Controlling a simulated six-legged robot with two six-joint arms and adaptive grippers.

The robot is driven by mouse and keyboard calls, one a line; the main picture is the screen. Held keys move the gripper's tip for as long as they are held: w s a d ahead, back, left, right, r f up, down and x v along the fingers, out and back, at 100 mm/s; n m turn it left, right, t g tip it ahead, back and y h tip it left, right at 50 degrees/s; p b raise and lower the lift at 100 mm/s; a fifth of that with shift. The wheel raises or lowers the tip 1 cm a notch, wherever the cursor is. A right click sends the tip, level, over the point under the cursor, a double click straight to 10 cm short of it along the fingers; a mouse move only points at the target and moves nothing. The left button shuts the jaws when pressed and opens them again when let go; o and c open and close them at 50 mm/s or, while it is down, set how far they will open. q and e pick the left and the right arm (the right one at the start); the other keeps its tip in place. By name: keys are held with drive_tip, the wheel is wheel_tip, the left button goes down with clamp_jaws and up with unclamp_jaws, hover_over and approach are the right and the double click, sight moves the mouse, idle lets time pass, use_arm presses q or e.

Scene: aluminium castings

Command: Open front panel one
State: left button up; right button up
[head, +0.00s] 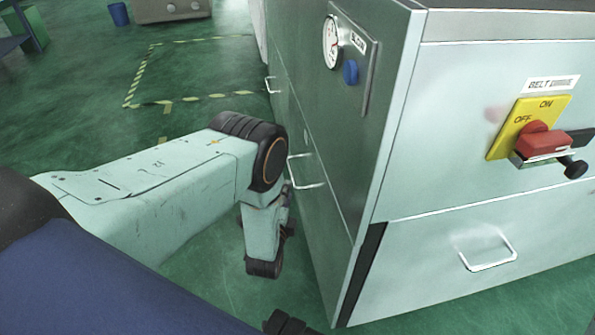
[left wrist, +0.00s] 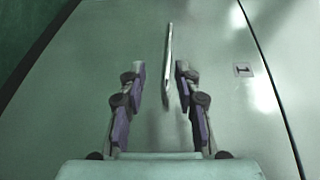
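The front panel is a pale metal face on the cabinet's left side in the head view, with a metal handle (head: 308,186) standing out from it. My left gripper (head: 287,208) is beside that handle and is partly hidden by my own arm. In the left wrist view, my left gripper (left wrist: 158,75) is open, its two fingers spread either side of the handle bar (left wrist: 168,60). Gaps show between the bar and the fingers. A small label (left wrist: 243,70) is on the panel (left wrist: 215,45) to the right. The panel looks closed. My right gripper is not in view.
The cabinet's right face (head: 450,130) carries a red switch (head: 543,143) on a yellow plate and a lower handle (head: 488,262). A gauge (head: 332,42) and blue knob (head: 350,72) sit above the panel. Green floor (head: 80,90) to the left is mostly free.

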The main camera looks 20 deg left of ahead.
sight(291, 172)
use_arm(q)
drive_tip(key=w+b, duration=0.1)
drive_tip(key=w, duration=0.1)
drive_tip(key=w+a+m+b, duration=0.1)
drive_tip(key=w, duration=0.1)
drive_tip(key=w+m+b, duration=0.1)
drive_tip(key=w, duration=0.1)
drive_tip(key=shift+w+a+t, duration=0.25)
drive_tip(key=shift+a+t, duration=0.05)
drive_tip(key=shift+a, duration=0.1)
drive_tip(key=shift+w+a+r, duration=0.1)
drive_tip(key=shift+w+a, duration=0.1)
drive_tip(key=shift+w, duration=0.4)
drive_tip(key=shift+c, duration=0.4)
clamp_jaws()
